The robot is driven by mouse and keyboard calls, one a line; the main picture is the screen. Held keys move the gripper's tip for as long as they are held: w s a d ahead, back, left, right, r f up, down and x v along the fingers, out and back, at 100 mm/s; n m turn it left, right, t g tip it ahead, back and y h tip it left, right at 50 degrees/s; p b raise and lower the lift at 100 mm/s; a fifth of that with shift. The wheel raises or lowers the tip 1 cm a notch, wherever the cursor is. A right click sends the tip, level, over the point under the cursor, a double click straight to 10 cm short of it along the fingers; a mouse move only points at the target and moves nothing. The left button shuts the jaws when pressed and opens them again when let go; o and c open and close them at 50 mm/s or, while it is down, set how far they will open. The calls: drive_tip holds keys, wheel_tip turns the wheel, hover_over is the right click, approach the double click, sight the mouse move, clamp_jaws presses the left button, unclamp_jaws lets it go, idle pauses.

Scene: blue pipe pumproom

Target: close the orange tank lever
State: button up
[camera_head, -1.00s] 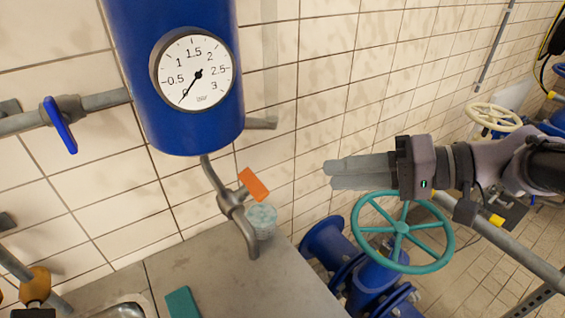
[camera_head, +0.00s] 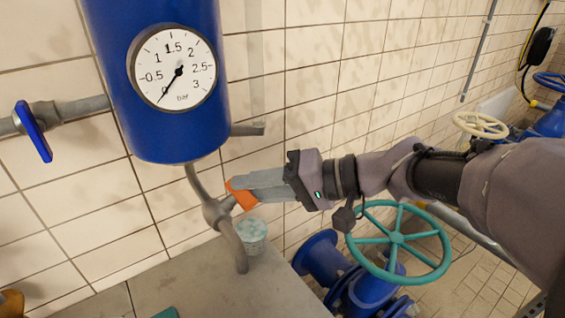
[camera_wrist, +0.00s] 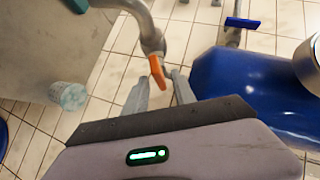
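The orange tank lever (camera_head: 242,199) sits on the grey outlet pipe (camera_head: 213,212) under the blue tank (camera_head: 155,95). My gripper (camera_head: 246,186) reaches in from the right, and its fingertips overlap the lever in the head view, hiding part of it. In the wrist view, the lever (camera_wrist: 157,72) shows between the two fingertips of my gripper (camera_wrist: 160,82). The fingers are apart, with a gap visible on each side of the lever. I cannot tell whether either finger touches it.
A pale speckled cup (camera_head: 252,236) stands on the grey counter (camera_head: 205,290) below the lever. A teal handwheel (camera_head: 398,240) lies below my arm. A pressure gauge (camera_head: 173,68) faces out from the tank, and a blue lever (camera_head: 33,132) is at left. The tiled wall is close behind.

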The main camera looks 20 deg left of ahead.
clamp_jaws()
drive_tip(key=shift+r+p, duration=0.15)
drive_tip(key=shift+p, duration=0.3)
drive_tip(key=m+h+p, duration=0.2)
drive_tip(key=p, duration=0.4)
drive_tip(key=r+m+h+p, duration=0.1)
drive_tip(key=m+h+p, duration=0.1)
drive_tip(key=p, duration=0.4)
drive_tip(key=m+h+p, duration=0.3)
drive_tip(key=p, duration=0.3)
drive_tip(key=shift+a+r+t, duration=0.3)
drive_tip(key=shift+a+r, duration=0.05)
drive_tip(key=shift+a, duration=0.05)
drive_tip(key=m+h+p, duration=0.1)
drive_tip(key=p, duration=0.3)
drive_tip(key=shift+a+f+m, duration=0.1)
drive_tip(key=shift+f+m, duration=0.1)
drive_tip(key=shift+m, duration=0.2)
drive_tip(key=shift+h+p, duration=0.3)
drive_tip(key=shift+p, duration=0.15)
drive_tip(key=shift+f+g+p, duration=0.2)
drive_tip(key=shift+g+p, duration=0.1)
drive_tip(key=shift+g, duration=0.1)
